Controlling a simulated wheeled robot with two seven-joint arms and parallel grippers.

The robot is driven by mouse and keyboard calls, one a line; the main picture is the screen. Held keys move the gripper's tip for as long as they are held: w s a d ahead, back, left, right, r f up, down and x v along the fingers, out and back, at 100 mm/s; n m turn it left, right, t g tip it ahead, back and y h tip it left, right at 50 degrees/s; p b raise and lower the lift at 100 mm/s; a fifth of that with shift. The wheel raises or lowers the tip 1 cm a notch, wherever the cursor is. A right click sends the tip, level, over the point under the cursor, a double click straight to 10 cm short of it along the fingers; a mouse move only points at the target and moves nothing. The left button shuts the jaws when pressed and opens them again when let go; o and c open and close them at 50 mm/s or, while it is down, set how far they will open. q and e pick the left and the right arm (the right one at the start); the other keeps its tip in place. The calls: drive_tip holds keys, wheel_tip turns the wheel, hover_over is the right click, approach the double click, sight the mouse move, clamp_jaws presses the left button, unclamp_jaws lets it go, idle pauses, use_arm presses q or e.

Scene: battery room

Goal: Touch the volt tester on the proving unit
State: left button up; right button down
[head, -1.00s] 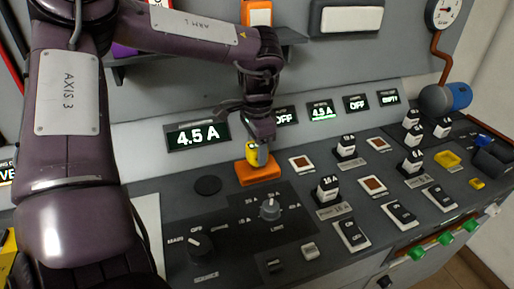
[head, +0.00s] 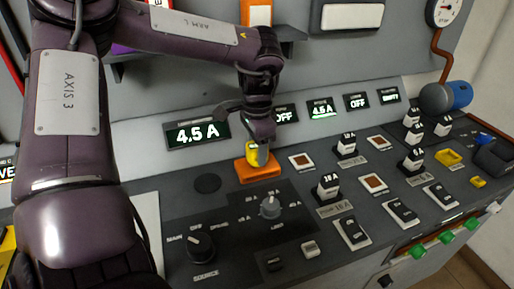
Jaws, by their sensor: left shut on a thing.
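My left gripper (head: 260,146) points down over the panel, shut on the yellow volt tester (head: 252,153). The tester is upright, right at the orange proving unit (head: 259,171), which sits on the dark control panel. The tester's lower end meets the top of the orange unit in the picture; whether it truly touches cannot be told. My gripper's fingers hide part of the tester. My right gripper does not show.
A display (head: 197,133) reading 4.5 A stands behind. A round dark pad (head: 207,183) and two rotary knobs (head: 200,244) lie in front. Several switches and plugged blocks fill the panel's right side.

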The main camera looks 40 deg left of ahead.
use_arm(q)
drive_tip(key=shift+s+a+f+b, duration=0.25)
drive_tip(key=shift+a+f+b, duration=0.05)
drive_tip(key=shift+f+b, duration=0.15)
idle(1.1)
drive_tip(key=shift+r, duration=0.1)
drive_tip(key=shift+w+d+r+p, duration=0.2)
drive_tip(key=shift+r+p, duration=0.3)
drive_tip(key=shift+r, duration=0.25)
drive_tip(key=shift+w+d+r+p, duration=0.2)
drive_tip(key=shift+r+p, duration=0.3)
drive_tip(key=shift+r, duration=0.2)
drive_tip(key=shift+s+a+r+p, duration=0.1)
drive_tip(key=shift+r+p, duration=0.3)
drive_tip(key=shift+r, duration=0.15)
drive_tip(key=shift+s+a+r+p, duration=0.1)
drive_tip(key=shift+r+p, duration=0.25)
drive_tip(key=shift+r, duration=0.2)
drive_tip(key=shift+d+r+p, duration=0.1)
drive_tip(key=shift+r+p, duration=0.7)
drive_tip(key=shift+r, duration=0.45)
